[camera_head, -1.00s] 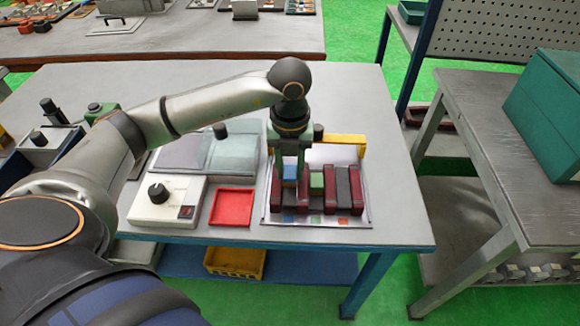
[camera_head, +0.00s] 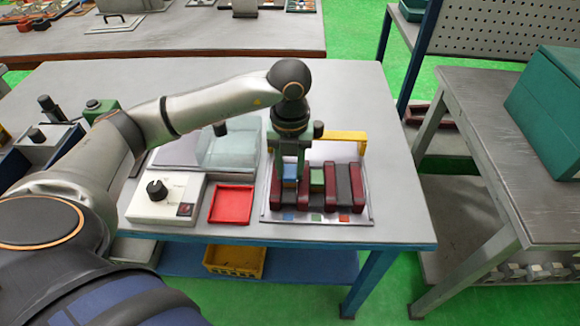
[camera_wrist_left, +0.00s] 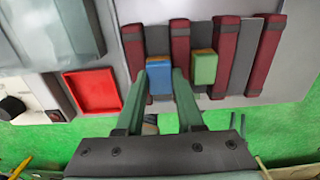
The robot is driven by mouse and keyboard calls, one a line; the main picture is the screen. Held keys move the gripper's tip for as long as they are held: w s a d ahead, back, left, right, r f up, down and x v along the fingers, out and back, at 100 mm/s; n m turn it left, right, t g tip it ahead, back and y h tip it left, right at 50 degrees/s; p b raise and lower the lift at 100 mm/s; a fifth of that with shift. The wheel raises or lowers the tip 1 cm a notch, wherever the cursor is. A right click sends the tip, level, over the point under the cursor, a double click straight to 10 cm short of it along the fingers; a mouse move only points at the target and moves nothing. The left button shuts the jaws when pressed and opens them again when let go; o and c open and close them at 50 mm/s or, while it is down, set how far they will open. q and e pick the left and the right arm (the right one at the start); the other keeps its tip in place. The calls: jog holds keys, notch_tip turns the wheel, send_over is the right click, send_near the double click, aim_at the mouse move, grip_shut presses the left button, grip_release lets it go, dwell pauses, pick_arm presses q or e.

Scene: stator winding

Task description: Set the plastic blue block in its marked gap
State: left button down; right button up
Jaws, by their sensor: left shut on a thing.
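The blue block (camera_head: 289,173) is between the fingers of my left gripper (camera_head: 289,178), which is shut on it. In the left wrist view the blue block (camera_wrist_left: 160,79) sits between the two leftmost dark red bars, with a green finger on each side of it. Its top is wooden. The leftmost gap in the head view has a blue mark (camera_head: 288,218) at its front. I cannot tell whether the block touches the bottom of the gap. A green block (camera_head: 317,178) stands in the middle gap. My right gripper is not in view.
The rightmost gap (camera_head: 343,184) holds no block and has a red mark (camera_head: 344,218) in front. A yellow bar (camera_head: 347,137) stands behind the fixture. A red tray (camera_head: 232,204) and a white control box (camera_head: 165,198) lie to the left.

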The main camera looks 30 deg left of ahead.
pick_arm(q)
jog(key=shift+c, duration=1.1)
grip_release()
jog(key=shift+r, duration=0.15)
jog(key=shift+r+p, duration=2.55)
jog(key=shift+r, duration=0.9)
jog(key=shift+f, duration=0.1)
